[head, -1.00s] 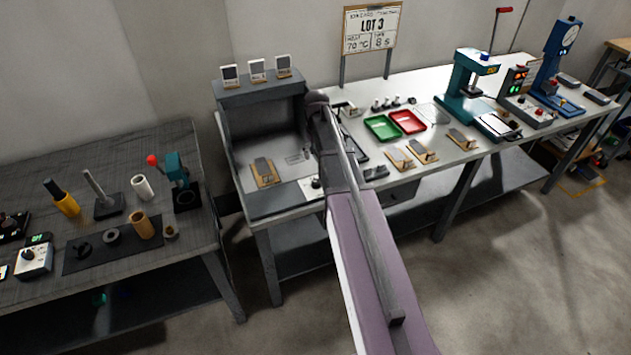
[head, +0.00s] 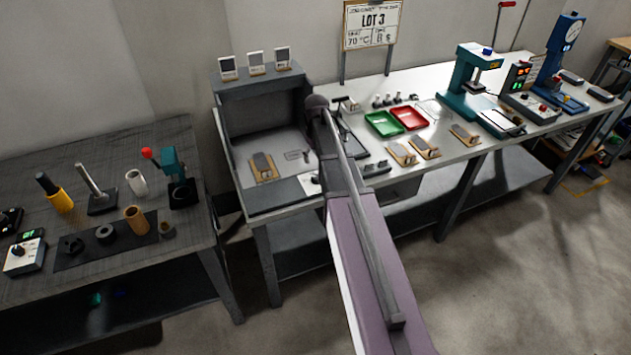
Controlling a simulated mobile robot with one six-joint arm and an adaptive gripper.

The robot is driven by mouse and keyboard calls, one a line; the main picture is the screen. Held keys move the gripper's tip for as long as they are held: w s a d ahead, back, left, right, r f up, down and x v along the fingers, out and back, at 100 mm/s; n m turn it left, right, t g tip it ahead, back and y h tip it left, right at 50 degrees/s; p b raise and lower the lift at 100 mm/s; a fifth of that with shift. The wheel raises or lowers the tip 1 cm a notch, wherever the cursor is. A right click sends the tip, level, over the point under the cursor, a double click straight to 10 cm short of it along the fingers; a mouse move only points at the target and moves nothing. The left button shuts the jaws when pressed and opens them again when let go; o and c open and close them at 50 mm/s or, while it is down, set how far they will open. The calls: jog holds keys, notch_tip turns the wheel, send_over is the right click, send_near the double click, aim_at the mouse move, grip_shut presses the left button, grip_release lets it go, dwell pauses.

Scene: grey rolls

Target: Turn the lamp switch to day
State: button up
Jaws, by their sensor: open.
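A grey open-fronted booth (head: 262,78) stands at the left end of the bright table. At its front right edge is a pale panel (head: 308,186) with a small dark knob (head: 314,179), probably the lamp switch. My arm passes close beside the knob and partly covers the panel, so the knob's setting is not readable. My arm reaches up from the bottom to the booth's right side. My gripper is hidden behind my own arm and I cannot make it out.
A wooden board with a grey piece (head: 262,166) lies inside the booth. Green (head: 383,123) and red (head: 409,118) trays and several wooden boards lie to the right. A dark bench (head: 60,160) with tools stands at left. Floor at right is open.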

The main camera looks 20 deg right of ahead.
aim_at(316, 176)
jog(key=shift+f+b, duration=4.35)
jog(key=shift+f, duration=0.35)
jog(key=c, duration=1.2)
